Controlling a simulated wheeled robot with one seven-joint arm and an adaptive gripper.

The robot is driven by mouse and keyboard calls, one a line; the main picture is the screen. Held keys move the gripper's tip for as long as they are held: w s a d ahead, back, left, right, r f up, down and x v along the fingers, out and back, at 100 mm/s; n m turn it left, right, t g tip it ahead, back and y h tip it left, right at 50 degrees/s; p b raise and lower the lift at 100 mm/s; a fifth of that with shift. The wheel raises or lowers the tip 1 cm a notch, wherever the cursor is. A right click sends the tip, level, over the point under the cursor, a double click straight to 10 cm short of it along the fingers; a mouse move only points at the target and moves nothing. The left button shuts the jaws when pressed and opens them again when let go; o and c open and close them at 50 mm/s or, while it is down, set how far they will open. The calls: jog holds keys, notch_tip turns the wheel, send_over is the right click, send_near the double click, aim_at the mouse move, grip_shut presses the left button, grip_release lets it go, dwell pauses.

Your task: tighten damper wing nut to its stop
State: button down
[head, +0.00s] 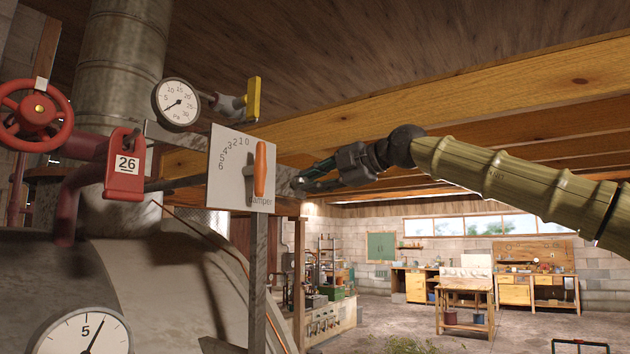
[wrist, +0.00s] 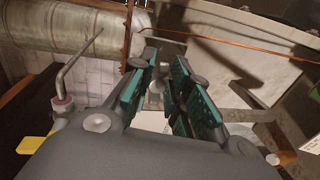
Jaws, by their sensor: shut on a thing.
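The damper plate (head: 226,182) is a white board with a scale from 0 to 6. Its orange damper handle (head: 260,168) hangs nearly upright at the plate's right side; its end also shows in the wrist view (wrist: 286,157). My gripper (head: 300,182) reaches in from the right to just beside the plate. In the wrist view its teal-padded fingers (wrist: 165,72) are closed in around a small grey piece, the wing nut (wrist: 155,89). The fingers hide much of the nut, and its wing angle is unclear.
A yellow-handled valve (head: 253,98) and a pressure gauge (head: 176,102) sit above the plate. A red handwheel (head: 36,116) and a red 26 tag (head: 124,172) are at left. A wooden beam (head: 480,98) runs above my arm.

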jog(key=c, duration=1.4)
grip_release()
jog(key=shift+d, duration=0.1)
